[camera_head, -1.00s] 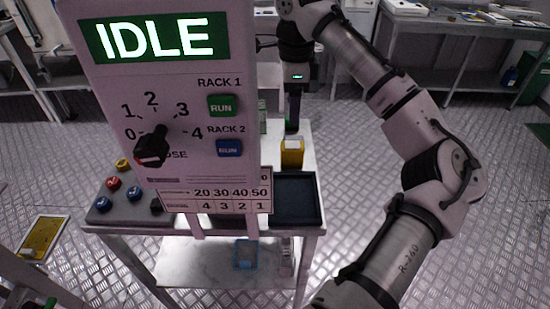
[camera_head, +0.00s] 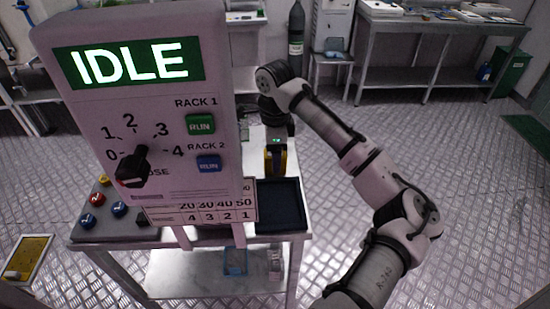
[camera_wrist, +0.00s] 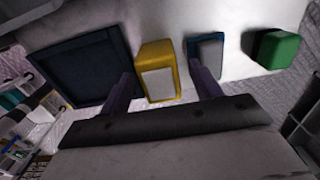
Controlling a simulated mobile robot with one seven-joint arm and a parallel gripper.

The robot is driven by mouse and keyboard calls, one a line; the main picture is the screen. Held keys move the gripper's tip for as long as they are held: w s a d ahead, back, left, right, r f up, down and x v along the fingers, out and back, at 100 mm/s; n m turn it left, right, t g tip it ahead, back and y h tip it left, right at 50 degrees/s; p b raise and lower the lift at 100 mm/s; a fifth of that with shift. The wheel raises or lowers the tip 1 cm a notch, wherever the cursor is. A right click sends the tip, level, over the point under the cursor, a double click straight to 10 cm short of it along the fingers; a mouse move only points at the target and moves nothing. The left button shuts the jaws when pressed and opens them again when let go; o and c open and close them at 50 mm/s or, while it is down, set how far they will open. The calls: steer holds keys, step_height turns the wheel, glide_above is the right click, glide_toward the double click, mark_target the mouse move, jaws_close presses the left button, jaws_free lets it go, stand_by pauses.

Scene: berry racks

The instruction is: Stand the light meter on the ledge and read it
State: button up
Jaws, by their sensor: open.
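The light meter appears to be the yellow block with a pale face (camera_head: 283,161) on the table right of the control panel. In the wrist view the yellow meter (camera_wrist: 173,57) shows between the two fingers of my gripper (camera_wrist: 161,76). The fingers are apart, one on each side, and I cannot tell whether they touch it. In the head view my gripper (camera_head: 276,150) is down at the meter and partly hides it. I cannot clearly make out which surface is the ledge.
A dark tray (camera_wrist: 75,70) lies left of the meter in the wrist view. A blue-grey item (camera_wrist: 208,48) and a green block (camera_wrist: 278,49) stand right of it. The tall control panel (camera_head: 150,140) reads IDLE and has a black knob (camera_head: 133,168). A number chart (camera_head: 210,212) hangs below.

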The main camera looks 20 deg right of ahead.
steer(key=shift+f, duration=0.2)
steer(key=c, duration=1.2)
steer(key=shift+r, duration=0.1)
